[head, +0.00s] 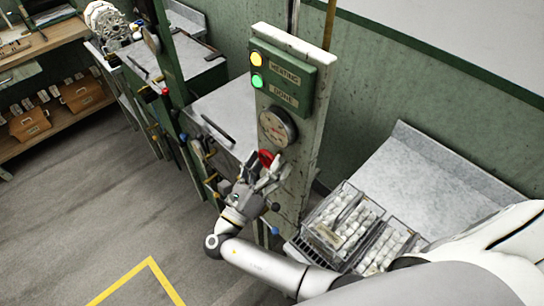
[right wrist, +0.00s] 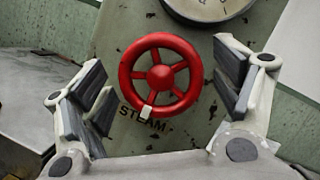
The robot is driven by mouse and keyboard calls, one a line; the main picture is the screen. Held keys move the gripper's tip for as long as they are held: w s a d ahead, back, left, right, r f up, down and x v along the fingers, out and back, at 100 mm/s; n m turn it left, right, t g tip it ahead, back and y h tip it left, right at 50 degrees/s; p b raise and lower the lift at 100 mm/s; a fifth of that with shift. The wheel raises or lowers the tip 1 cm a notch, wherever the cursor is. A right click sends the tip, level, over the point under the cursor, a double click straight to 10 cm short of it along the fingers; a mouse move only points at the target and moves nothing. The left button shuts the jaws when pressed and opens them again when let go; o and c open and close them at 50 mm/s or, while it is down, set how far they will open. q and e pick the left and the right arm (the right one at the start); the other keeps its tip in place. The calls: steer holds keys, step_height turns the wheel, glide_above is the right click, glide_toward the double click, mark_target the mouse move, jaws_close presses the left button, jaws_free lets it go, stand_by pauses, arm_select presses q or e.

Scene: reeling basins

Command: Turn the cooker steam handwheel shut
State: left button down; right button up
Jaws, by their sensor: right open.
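The red steam handwheel (right wrist: 159,76) sits on the front of a pale green post, above the black word STEAM. It has several spokes and a small white mark on its lower rim. In the head view the handwheel (head: 266,158) shows just beyond my right gripper (head: 263,172), which partly hides it. In the right wrist view my right gripper (right wrist: 165,95) is open, with one finger pad on each side of the wheel and a visible gap to the rim on both sides. My left gripper is not in view.
A round gauge (head: 277,127) is above the wheel. A green panel (head: 282,80) with yellow and green lamps reads HEATING and DONE.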

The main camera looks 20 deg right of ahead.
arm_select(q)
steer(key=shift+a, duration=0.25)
arm_select(e)
steer(key=shift+s+a, duration=0.1)
steer(key=shift+a, duration=0.05)
steer(key=c, duration=1)
steer(key=m+b, duration=0.1)
steer(key=m+g+h+b, duration=0.1)
steer(key=m+b, duration=0.1)
steer(key=shift+f+m, duration=0.25)
steer(key=shift+m, duration=0.05)
steer(key=m+g+b, duration=0.1)
steer(key=m, duration=0.1)
steer(key=m+g+h+b, duration=0.1)
steer(key=m+b, duration=0.1)
steer(key=shift+r+m+h, duration=0.1)
steer(key=shift+m+h, duration=0.2)
steer(key=shift+m, duration=0.1)
arm_select(q)
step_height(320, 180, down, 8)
steer(key=b, duration=0.1)
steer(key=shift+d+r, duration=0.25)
arm_select(e)
steer(key=shift+r+m+g, duration=0.15)
steer(key=shift+m+g, duration=0.65)
steer(key=shift+m, duration=0.1)
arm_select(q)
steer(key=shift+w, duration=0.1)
